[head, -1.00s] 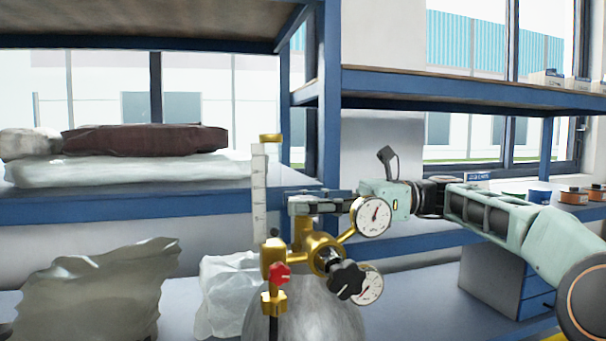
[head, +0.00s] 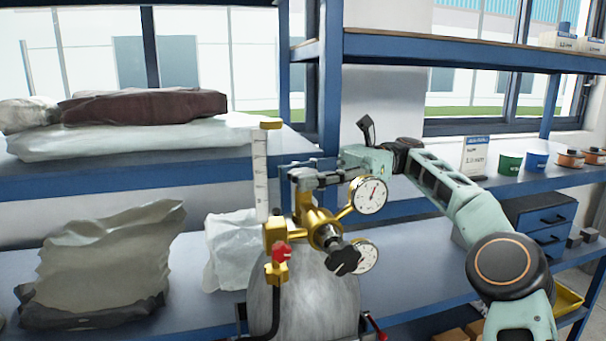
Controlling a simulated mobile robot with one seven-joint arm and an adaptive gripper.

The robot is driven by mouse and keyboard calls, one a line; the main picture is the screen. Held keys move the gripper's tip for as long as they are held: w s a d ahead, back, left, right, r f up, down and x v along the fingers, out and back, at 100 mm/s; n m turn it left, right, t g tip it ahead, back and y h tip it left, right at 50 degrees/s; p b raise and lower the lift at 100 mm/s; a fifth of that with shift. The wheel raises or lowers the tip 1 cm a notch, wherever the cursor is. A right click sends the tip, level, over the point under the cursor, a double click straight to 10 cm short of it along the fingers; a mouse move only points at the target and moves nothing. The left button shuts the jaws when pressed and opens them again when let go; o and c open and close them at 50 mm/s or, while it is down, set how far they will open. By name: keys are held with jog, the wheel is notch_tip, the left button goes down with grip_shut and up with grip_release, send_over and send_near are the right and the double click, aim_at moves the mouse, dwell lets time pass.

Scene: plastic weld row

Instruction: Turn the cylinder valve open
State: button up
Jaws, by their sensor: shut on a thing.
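A grey metal cylinder (head: 290,295) stands in the lower middle of the head view. A brass regulator (head: 318,222) is mounted on top, with two round white gauges, the upper gauge (head: 370,194) and the lower gauge (head: 365,257). It has a black knob (head: 344,258) in front and a small red knob (head: 282,253) at left. My gripper (head: 302,180) reaches in from the right above the upper gauge. It is shut on the cylinder valve at the top of the brass body; the valve's handle is mostly hidden by my fingers.
A clear flow tube (head: 260,175) stands just left of my gripper. Blue shelving (head: 110,203) surrounds the cylinder, with sacks (head: 140,105) at left. A crumpled bag (head: 105,260) lies lower left. Small tins (head: 537,160) and a blue drawer unit (head: 540,220) are at right.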

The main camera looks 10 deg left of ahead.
jog(key=shift+g, duration=0.3)
dwell(0.5)
jog(key=o, duration=1.2)
jog(key=shift+c, duration=0.2)
jog(key=shift+m+t+y, duration=0.7)
jog(key=shift+t, duration=0.4)
jog(key=t+b, duration=0.1)
jog(key=m+t+y+b, duration=0.1)
jog(key=b, duration=0.1)
jog(key=shift+f, duration=0.3)
jog(key=shift+m+t+y+b, duration=0.3)
jog(key=shift+m+t+b, duration=0.25)
jog(key=shift+b, duration=0.45)
jog(key=m+t+y+b, duration=0.1)
jog(key=m+t+b, duration=0.2)
jog(key=b, duration=0.7)
jog(key=shift+t+b, duration=0.4)
jog(key=shift+t, duration=0.35)
